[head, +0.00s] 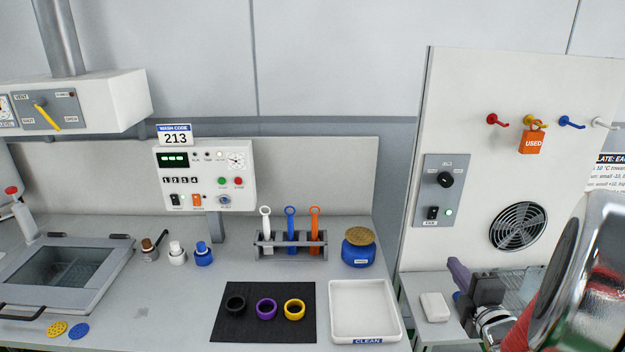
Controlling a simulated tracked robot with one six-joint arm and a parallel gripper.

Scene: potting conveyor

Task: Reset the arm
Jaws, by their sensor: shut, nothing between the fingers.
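My arm comes in at the lower right as a large shiny metal link with a red part below it. Beyond it, at the right end of the bench, my gripper (463,278) shows small, as a dark grey body with purplish finger parts. It is shut and empty, beside a small white block (434,307) on a side surface. The near arm link hides part of the area behind it.
On the bench are a white CLEAN tray (391,318), a black mat (225,326) with three rings, a blue jar (359,254), a tool rack (291,252), small bottles and a control box (204,176). A panel (466,120) with hooks and a fan stands at right.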

